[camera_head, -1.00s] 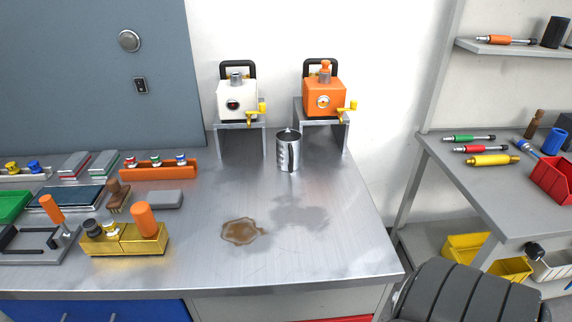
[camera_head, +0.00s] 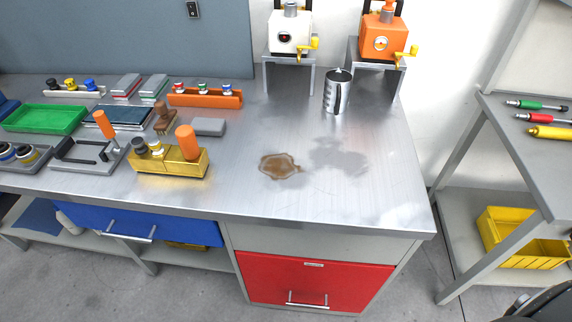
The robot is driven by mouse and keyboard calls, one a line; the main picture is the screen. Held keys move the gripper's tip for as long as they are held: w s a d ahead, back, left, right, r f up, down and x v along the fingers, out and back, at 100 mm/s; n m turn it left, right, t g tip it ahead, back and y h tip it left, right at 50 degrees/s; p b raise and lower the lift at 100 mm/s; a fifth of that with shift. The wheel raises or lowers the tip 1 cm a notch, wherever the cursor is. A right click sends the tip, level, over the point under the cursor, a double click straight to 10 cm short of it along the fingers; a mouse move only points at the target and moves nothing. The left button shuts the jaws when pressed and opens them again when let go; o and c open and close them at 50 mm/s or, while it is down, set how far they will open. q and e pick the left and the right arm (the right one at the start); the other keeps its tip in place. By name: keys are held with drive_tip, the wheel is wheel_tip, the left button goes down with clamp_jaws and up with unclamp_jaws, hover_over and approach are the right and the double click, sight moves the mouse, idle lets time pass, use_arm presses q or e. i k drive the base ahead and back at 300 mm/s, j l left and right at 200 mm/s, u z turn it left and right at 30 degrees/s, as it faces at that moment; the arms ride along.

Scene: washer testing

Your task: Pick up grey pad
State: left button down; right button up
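A plain grey pad (camera_head: 209,126), a small flat block, lies on the metal workbench (camera_head: 245,195), right of the brown brush (camera_head: 165,117) and behind the gold box (camera_head: 182,170). It is clear on its right side. Two other grey-topped pads lie further back, one with a red underside (camera_head: 125,86) and one with a green underside (camera_head: 153,88). Neither of my grippers is in view.
A brown spill (camera_head: 279,166) and a dark wet patch lie right of the pad. An orange rack (camera_head: 205,99) stands behind it. A metal cup (camera_head: 338,92) stands near the white machine (camera_head: 289,32) and the orange machine (camera_head: 383,37).

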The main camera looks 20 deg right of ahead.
sight(202, 126)
drive_tip(key=i+j+z, duration=0.1)
drive_tip(key=j+z, duration=0.3)
drive_tip(key=i+j+z, duration=0.1)
drive_tip(key=z, duration=0.3)
drive_tip(key=j+z, duration=0.45)
